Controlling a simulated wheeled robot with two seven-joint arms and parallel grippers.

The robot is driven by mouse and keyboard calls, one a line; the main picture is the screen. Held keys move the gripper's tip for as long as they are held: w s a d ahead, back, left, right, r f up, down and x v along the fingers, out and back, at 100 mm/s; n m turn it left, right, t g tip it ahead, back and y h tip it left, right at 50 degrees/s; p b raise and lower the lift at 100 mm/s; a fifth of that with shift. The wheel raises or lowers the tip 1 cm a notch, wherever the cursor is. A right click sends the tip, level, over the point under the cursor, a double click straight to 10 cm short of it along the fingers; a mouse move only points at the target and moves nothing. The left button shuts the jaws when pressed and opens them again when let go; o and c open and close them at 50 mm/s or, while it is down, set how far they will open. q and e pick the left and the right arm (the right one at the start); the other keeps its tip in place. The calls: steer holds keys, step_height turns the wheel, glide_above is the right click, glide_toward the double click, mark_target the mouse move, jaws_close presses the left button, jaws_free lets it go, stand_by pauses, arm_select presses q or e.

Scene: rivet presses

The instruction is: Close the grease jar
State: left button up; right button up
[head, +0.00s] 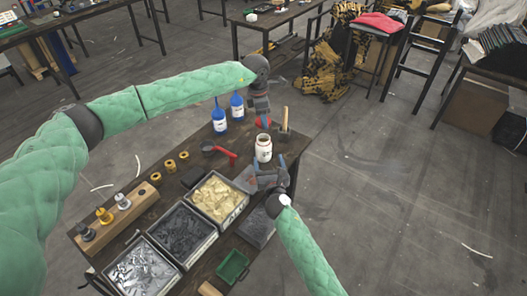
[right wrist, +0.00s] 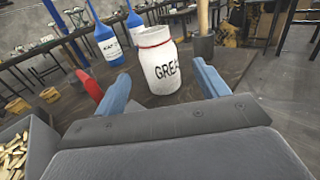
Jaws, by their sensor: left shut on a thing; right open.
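The white grease jar (head: 263,150) stands upright near the right end of the dark workbench. It also shows in the right wrist view (right wrist: 166,70), with a red ring round its neck and no lid on its mouth. My left gripper (head: 262,117) is shut on a red lid (head: 263,124) just above and behind the jar in the head view. My right gripper (head: 268,165) is open on the near side of the jar. In the right wrist view its fingers (right wrist: 162,82) point at the jar, one to each side.
Two blue bottles (head: 219,119) and a red-handled tool (head: 225,153) are left of the jar. A wooden-handled tool (head: 284,120) stands close on its right. Parts bins (head: 181,236) and a green tray (head: 232,267) fill the near bench. Open floor lies right.

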mark_target(264, 141)
steer(key=w, duration=0.3)
steer(key=w+a, duration=0.1)
steer(key=w, duration=0.7)
steer(key=shift+w+a, duration=0.15)
steer(key=shift+a, duration=0.25)
steer(key=c, duration=1.3)
arm_select(q)
steer(key=shift+d+f, duration=0.15)
steer(key=shift+f, duration=1.1)
steer(key=shift+d+f, duration=0.15)
steer(key=shift+f, duration=1.1)
steer(key=shift+f, duration=0.85)
steer(key=shift+f, duration=0.6)
